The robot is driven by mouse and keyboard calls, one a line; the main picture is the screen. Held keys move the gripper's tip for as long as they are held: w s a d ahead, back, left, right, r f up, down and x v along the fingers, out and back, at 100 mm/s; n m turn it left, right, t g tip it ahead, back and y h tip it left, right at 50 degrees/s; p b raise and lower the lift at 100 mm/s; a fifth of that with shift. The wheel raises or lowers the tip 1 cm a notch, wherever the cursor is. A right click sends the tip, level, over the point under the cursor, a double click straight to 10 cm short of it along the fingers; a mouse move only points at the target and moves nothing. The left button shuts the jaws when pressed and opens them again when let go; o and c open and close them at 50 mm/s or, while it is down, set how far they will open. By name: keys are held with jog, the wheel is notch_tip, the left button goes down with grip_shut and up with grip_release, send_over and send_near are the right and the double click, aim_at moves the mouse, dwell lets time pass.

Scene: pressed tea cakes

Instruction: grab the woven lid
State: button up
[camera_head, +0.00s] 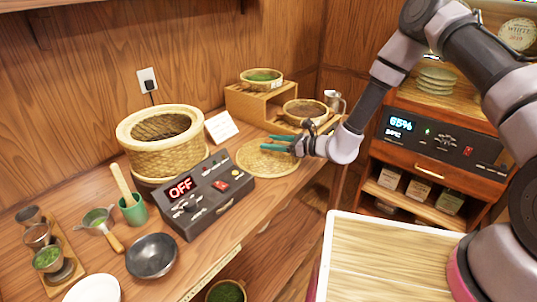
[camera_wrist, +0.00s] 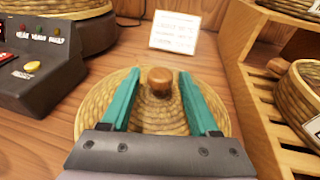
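The woven lid (camera_head: 262,160) is a round, flat, straw-coloured disc lying on the wooden counter, right of the control box. In the wrist view the lid (camera_wrist: 155,112) fills the middle, with a round brown wooden knob (camera_wrist: 160,79) on top. My gripper (camera_head: 272,143) is over the lid in the head view. In the wrist view its two teal fingers (camera_wrist: 158,82) are spread apart, one on each side of the knob, with gaps between. The gripper is open and holds nothing. Its exact height above the lid is hard to tell.
A woven steamer basket (camera_head: 160,150) stands open left of the lid, behind the control box (camera_head: 207,196) reading OFF. A small white card (camera_head: 222,126) stands behind the lid. A wooden step shelf (camera_head: 250,103) with round baskets is close on the right in the wrist view.

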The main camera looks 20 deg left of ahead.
grip_shut()
dwell(1.2)
